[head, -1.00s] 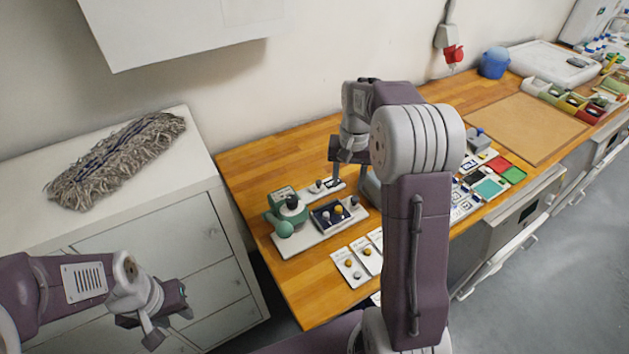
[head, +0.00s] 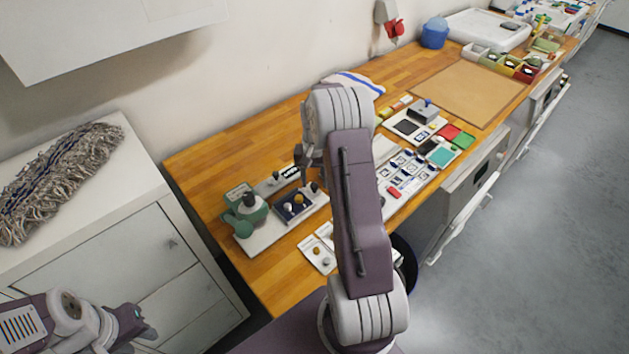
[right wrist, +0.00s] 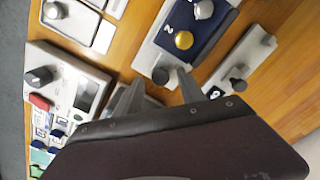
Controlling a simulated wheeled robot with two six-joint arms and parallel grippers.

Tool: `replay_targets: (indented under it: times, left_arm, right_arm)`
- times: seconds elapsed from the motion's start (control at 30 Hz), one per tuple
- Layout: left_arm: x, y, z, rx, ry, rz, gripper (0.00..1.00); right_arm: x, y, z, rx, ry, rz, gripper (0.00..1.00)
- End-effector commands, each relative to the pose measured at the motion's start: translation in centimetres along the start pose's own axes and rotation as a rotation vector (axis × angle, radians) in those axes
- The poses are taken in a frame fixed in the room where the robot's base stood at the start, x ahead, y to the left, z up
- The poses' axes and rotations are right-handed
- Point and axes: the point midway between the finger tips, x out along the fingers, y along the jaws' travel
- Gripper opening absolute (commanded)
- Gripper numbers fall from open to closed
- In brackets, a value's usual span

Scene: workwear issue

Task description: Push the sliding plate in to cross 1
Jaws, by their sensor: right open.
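A green press-like device (head: 245,212) stands on a white base (head: 262,240) at the bench's left end. Beside it is a dark blue plate (head: 288,208) with pale and yellow knobs; it shows in the right wrist view with a "2" (right wrist: 200,22). I cannot tell which part is the sliding plate, and I cannot make out cross 1. My right gripper (right wrist: 160,88) is open above this fixture.
A white strip with a dark label and knob (right wrist: 238,75) lies beside the blue plate. Colored tiles (head: 440,155) and a brown mat (head: 468,92) lie to the right. A grey mop head (head: 60,180) lies on the cabinet.

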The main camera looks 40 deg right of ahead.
Motion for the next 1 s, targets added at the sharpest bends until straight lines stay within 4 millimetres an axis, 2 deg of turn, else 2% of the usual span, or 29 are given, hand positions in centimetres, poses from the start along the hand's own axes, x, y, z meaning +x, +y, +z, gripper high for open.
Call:
replay_targets:
  times: [0.1,0.33,0.37,0.5,0.53,1.0]
  left_arm:
    - [-0.13,0.00,-0.01,0.000,0.000,0.000,0.36]
    - [-0.10,0.00,-0.01,0.000,0.000,0.000,0.36]
    - [-0.10,0.00,-0.01,0.000,0.000,0.000,0.36]
    - [-0.10,0.00,-0.01,0.000,0.000,0.000,0.36]
    - [-0.10,0.00,-0.01,0.000,0.000,0.000,0.36]
    - [-0.12,0.00,-0.01,0.000,0.000,0.000,0.36]
  right_arm:
    - [0.82,0.00,0.05,0.000,-0.001,0.000,0.47]
    - [0.97,-0.01,0.02,0.000,0.001,0.000,0.47]
    - [0.97,-0.01,0.02,0.000,0.001,0.000,0.41]
    - [0.95,-0.01,0.01,0.000,0.001,0.000,0.02]
    - [0.94,-0.01,0.02,0.000,0.000,0.000,0.00]
    - [0.89,0.00,0.02,0.000,0.000,0.000,0.00]
